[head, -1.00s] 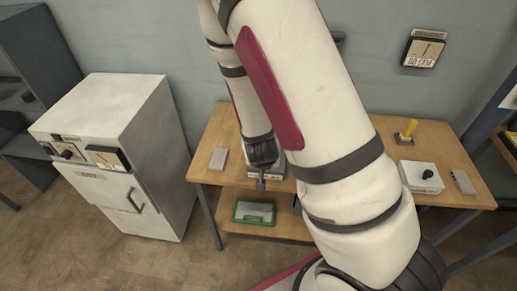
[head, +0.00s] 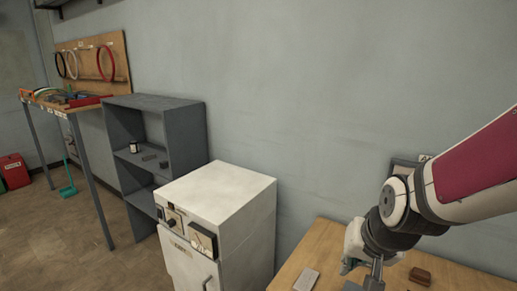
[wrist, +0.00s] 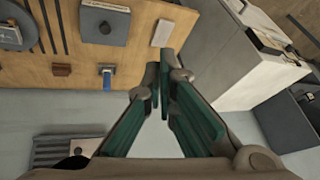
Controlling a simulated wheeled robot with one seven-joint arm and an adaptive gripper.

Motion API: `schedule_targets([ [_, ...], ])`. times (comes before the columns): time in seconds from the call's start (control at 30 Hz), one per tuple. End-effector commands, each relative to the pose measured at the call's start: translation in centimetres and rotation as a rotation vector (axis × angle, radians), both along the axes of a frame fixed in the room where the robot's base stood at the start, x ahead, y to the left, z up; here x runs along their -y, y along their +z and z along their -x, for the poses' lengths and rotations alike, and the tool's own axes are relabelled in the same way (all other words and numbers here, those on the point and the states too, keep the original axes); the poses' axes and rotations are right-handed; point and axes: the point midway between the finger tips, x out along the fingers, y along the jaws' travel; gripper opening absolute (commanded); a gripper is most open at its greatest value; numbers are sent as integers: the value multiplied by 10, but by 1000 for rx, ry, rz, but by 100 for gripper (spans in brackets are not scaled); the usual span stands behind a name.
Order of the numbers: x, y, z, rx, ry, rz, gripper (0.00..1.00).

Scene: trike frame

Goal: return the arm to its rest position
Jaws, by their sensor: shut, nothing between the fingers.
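My gripper (wrist: 160,75) shows in the wrist view with its green-padded fingers drawn together at the tips and nothing between them. In the head view my arm comes in from the right edge, and its wrist end hangs over the wooden table (head: 318,248). The fingers are largely hidden there. The wrist view shows the table top (wrist: 50,85) beyond the fingers. The fingertips are apart from the things on it.
A light block (head: 306,279) and a brown block (head: 420,276) lie on the table. A grey box (wrist: 104,22) is there too. A white cabinet (head: 228,192) stands left of the table, then a grey shelf unit (head: 178,104). The floor at left is largely clear.

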Motion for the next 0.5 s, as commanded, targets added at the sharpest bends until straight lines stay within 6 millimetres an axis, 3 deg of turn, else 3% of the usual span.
schedule_targets([
  [0.03, -1, 18, 6, 18, 28, 3, 0],
  [0.2, -3, 62, 41, 31, 123, 40, 0],
  [0.5, 4, 111, 109, 42, 235, 149, 0],
])
